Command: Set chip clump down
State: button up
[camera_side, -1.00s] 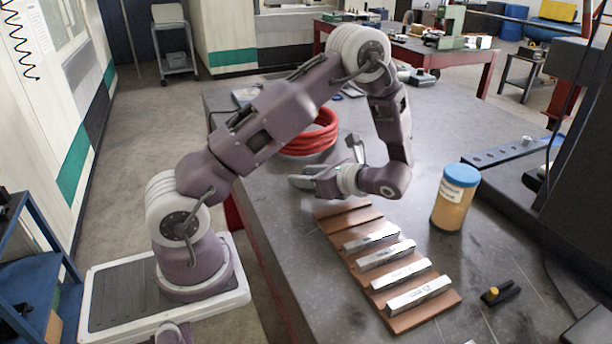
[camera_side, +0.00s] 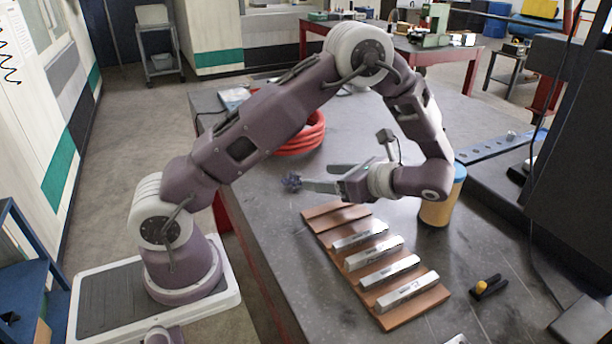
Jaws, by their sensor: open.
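The chip clump (camera_side: 292,181), a small dark bluish tangle, appears to rest on the grey bench top (camera_side: 250,180), just beyond the far end of the brown board. My gripper (camera_side: 318,178) points left with its fingers open, to the right of the clump. The lower fingertip is close to the clump; I cannot tell whether they touch. Nothing shows between the fingers.
The brown slotted board (camera_side: 318,219) carries several metal bars (camera_side: 374,253). Coiled red hose (camera_side: 300,138) lies behind my gripper. A tan jar (camera_side: 435,210) with a blue lid stands behind my wrist, partly hidden. A small black clamp (camera_side: 488,288) lies at the right.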

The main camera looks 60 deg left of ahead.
jog(key=shift+w+d+r, duration=0.15)
jog(key=shift+d+r, duration=0.4)
jog(key=shift+d, duration=0.15)
jog(key=s+d+r+n+t+h, duration=0.5)
jog(key=s+d+r+n+h, duration=0.1)
jog(key=s, duration=0.2)
jog(key=s+d+r+n+t+h, duration=0.5)
jog(key=s+d+r+n+h, duration=0.1)
jog(key=s, duration=0.3)
jog(key=shift+s+d+r+n+t+h, duration=0.2)
jog(key=shift+n+t+h, duration=0.1)
jog(key=shift+n, duration=0.5)
